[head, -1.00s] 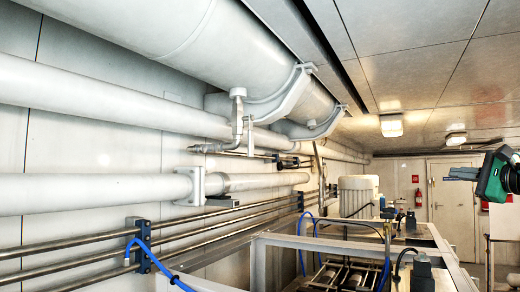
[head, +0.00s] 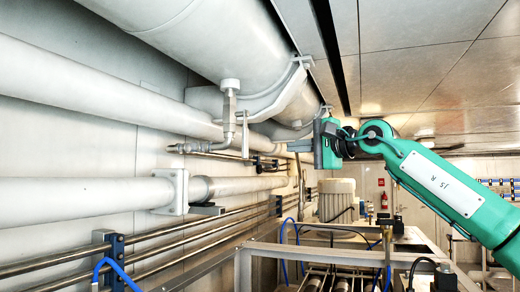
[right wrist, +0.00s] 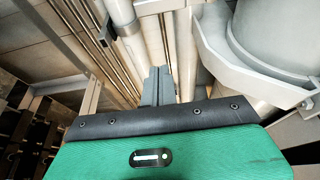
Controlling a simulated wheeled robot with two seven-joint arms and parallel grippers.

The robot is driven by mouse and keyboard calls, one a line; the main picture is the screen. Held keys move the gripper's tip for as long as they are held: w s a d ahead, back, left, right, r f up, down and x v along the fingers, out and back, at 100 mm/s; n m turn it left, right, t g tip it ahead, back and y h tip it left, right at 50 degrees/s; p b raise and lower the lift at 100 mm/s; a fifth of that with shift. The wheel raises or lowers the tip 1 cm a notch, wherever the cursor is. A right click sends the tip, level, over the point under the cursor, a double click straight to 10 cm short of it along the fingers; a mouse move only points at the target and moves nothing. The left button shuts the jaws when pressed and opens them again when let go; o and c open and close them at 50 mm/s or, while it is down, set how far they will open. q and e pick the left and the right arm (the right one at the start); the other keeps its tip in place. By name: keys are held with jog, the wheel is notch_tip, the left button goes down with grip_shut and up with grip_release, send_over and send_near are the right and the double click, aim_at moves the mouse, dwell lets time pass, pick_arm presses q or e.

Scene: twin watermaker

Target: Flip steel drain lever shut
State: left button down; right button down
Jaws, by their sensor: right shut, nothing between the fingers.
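The steel drain lever (head: 245,135) is a thin pale bar hanging near upright beside the drain valve (head: 229,112), under the large white tank. My right gripper (head: 291,146) reaches in from the right with its fingers pointing left. The fingers are shut and empty, to the right of the lever with a gap in the picture. The shut fingers also show in the right wrist view (right wrist: 158,82), pointing toward the wall pipes. I cannot pick out the lever surely in that view. My left gripper is not in view.
The large white tank (head: 215,45) and its curved bracket (head: 284,98) hang close above the lever. A thick white pipe (head: 85,205) and steel rails (head: 60,262) run along the wall. A grey frame (head: 290,249) stands below. Open air lies between gripper and lever.

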aim_at(246, 134)
jog(key=w+a+p, duration=0.3)
jog(key=a+p, duration=0.4)
jog(key=a, duration=0.2)
jog(key=shift+w+a, duration=0.15)
jog(key=shift+a, duration=0.15)
jog(key=shift+f, duration=0.1)
dwell(0.4)
jog(key=shift+s+a+f+m+b, duration=0.1)
jog(key=shift+s+m+b, duration=0.2)
jog(key=shift+b, duration=0.25)
